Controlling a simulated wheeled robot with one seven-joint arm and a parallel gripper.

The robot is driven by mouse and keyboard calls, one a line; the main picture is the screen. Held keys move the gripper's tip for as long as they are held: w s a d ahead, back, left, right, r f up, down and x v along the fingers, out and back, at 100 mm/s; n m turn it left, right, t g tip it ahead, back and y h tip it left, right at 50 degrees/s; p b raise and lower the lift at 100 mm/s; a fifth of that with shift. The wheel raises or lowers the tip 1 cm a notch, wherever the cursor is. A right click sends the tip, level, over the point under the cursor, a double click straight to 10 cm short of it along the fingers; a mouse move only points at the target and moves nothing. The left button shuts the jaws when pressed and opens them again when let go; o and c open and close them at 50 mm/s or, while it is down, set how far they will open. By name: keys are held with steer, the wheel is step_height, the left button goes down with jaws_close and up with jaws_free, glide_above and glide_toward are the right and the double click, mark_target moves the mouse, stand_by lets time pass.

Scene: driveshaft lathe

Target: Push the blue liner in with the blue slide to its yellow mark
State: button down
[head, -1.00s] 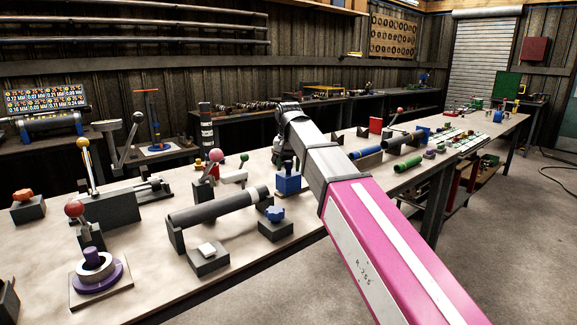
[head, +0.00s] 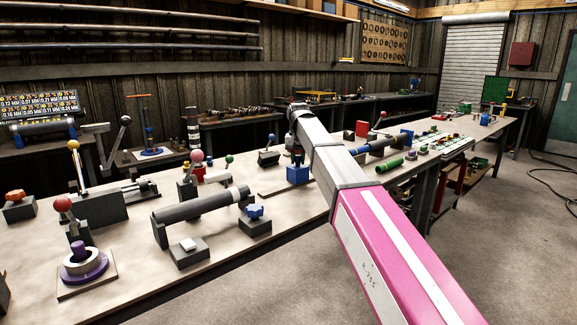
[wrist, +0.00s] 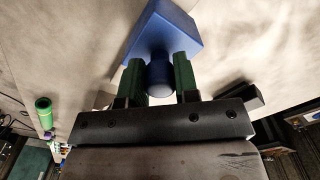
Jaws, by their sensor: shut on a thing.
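The blue slide (head: 298,174) is a blue block on a thin plate on the bench, near the middle of the head view. In the wrist view the block (wrist: 165,30) has a round blue knob, and the green fingers of my gripper (wrist: 160,75) are shut on that knob. In the head view my gripper (head: 297,155) is above the block, partly hidden by my arm. A blue cylinder (head: 383,143), perhaps the blue liner, lies to the right beyond my arm, partly hidden. I cannot make out the yellow mark.
A dark tube on supports (head: 203,204) and a block with a blue knob (head: 255,222) are nearer on the left. A green tube (head: 389,165) lies right of my arm.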

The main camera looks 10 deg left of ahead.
steer(key=w+d, duration=0.2)
steer(key=w, duration=0.1)
steer(key=w+d, duration=0.3)
steer(key=shift+w+d, duration=0.3)
steer(key=c, duration=0.9)
jaws_free()
steer(key=shift+o, duration=0.2)
step_height(320, 180, up, 11)
